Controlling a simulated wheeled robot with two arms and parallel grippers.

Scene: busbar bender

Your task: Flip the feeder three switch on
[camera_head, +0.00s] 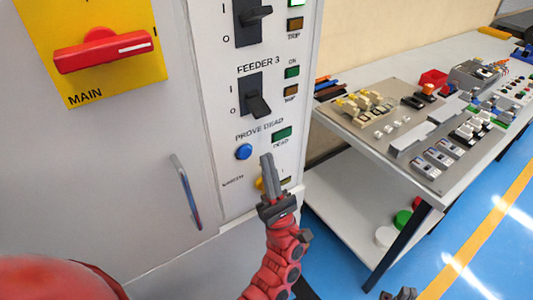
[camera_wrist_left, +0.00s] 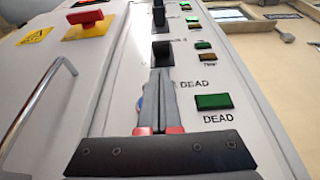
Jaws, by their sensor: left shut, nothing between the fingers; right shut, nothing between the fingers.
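The feeder three switch (camera_head: 257,97) is a black toggle on the grey panel, below the printed FEEDER 3 label. Its lever points down toward the O mark. My left gripper (camera_head: 267,158) is shut and empty, in front of the panel below the switch. In the left wrist view, the shut fingers (camera_wrist_left: 160,76) reach up toward the black switch (camera_wrist_left: 161,51), and their tips overlap its lower edge; I cannot tell whether they touch. My right gripper (camera_head: 398,293) shows only in part at the bottom edge, shut and empty.
Another black switch (camera_head: 252,20) is above. A blue button (camera_head: 243,152) and a green PROVE DEAD lamp (camera_head: 282,134) are below. A red MAIN handle (camera_head: 103,50) and door handle (camera_head: 186,190) are left. A table (camera_head: 345,133) with parts stands right.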

